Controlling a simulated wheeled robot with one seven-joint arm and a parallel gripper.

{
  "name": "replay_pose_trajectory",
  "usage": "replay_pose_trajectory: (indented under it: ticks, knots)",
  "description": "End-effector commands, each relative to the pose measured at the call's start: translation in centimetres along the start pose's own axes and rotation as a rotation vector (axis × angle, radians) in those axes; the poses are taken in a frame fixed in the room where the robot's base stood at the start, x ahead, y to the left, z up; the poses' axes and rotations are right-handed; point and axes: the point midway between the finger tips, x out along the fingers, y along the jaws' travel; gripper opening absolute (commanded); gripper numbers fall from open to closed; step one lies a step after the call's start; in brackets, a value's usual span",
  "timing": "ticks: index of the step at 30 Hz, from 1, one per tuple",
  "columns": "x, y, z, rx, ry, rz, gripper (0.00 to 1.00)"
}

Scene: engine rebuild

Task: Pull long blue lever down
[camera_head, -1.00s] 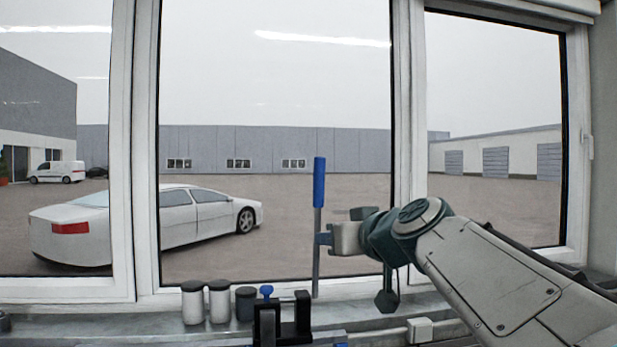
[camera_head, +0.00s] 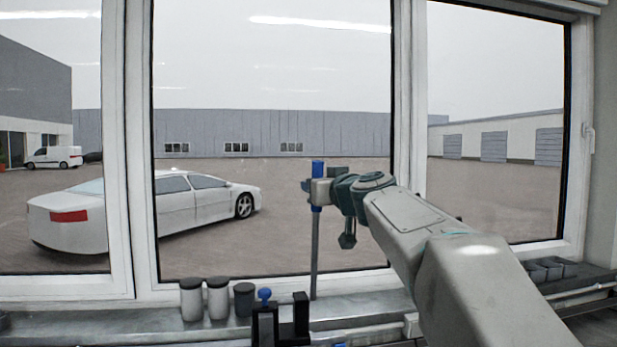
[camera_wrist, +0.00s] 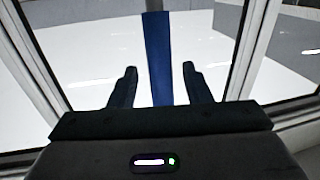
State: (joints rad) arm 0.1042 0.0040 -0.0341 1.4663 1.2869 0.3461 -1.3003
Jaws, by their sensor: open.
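The long lever stands upright in front of the window, with a blue handle (camera_head: 318,169) on a grey rod (camera_head: 314,255). My gripper (camera_head: 309,186) is at the blue handle, a little below its top. In the wrist view the blue handle (camera_wrist: 158,58) stands between the two dark fingers of my gripper (camera_wrist: 159,85), with a visible gap on each side. The gripper is open. Part of the handle is hidden behind the gripper in the head view.
A black fixture with a small blue knob (camera_head: 264,294) stands at the lever's lower left. Several jars (camera_head: 217,298) stand on the sill left of it. Dark bins (camera_head: 550,270) sit at the right. The window frame (camera_head: 403,120) is close behind my arm.

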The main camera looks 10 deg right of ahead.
Motion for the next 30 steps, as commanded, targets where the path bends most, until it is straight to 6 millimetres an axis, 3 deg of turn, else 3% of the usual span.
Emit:
replay_pose_trajectory:
  ticks: [6, 16, 21, 24, 25, 30]
  knots:
    - [1.8, 0.0, -0.1, 0.000, 0.000, -0.001, 0.44]
    - [2.0, 0.0, 0.0, 0.001, 0.000, -0.001, 0.44]
    - [2.0, -0.1, 0.0, 0.000, 0.000, -0.001, 0.00]
    - [2.0, -0.1, 0.0, 0.000, 0.000, -0.001, 0.00]
    - [2.3, -1.6, -0.1, -0.001, 0.001, -0.005, 0.00]
    - [1.9, -0.2, 0.1, -0.001, 0.004, 0.000, 0.00]
